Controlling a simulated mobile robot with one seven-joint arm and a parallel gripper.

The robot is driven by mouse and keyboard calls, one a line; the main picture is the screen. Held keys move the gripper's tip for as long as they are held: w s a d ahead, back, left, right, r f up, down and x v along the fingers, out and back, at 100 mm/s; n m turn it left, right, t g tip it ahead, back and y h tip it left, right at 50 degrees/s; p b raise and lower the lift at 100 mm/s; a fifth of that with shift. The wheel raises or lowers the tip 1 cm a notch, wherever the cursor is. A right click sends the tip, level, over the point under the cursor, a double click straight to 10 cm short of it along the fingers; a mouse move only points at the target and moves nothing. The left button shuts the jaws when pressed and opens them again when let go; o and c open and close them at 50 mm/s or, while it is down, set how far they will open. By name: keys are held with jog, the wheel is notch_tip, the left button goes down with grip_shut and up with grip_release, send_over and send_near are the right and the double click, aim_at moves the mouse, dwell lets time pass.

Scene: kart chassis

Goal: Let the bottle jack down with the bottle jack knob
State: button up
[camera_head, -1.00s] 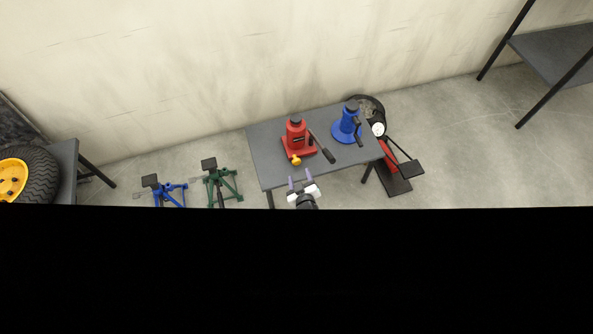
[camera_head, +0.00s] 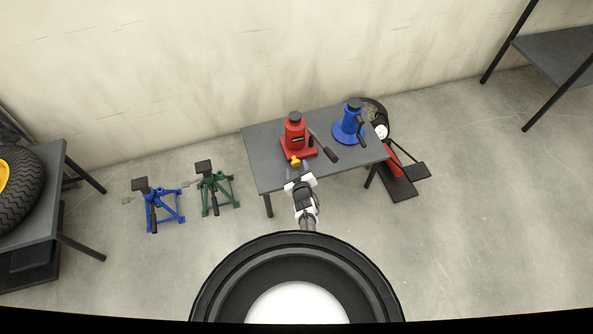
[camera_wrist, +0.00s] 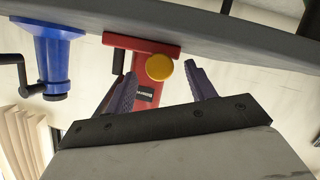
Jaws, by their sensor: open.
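The red bottle jack (camera_head: 294,135) stands upright on a small grey table (camera_head: 262,160), with a dark handle (camera_head: 323,146) sticking out to its right. Its yellow knob (camera_head: 295,161) is low on the near side. My gripper (camera_head: 299,171) is at the table's near edge, just in front of the knob. The fingers are apart, one on each side, and no contact is visible. The red jack (camera_wrist: 148,92) is partly hidden.
A blue jack (camera_head: 348,124) stands on the table to the right. A red and black floor jack (camera_head: 397,175) is beyond the table's right end. Blue (camera_head: 160,205) and green (camera_head: 215,187) stands are on the floor at left. Another table (camera_head: 45,205) holds a tyre (camera_head: 22,190).

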jog(key=shift+b+x, duration=0.55)
jog(key=shift+x, duration=0.7)
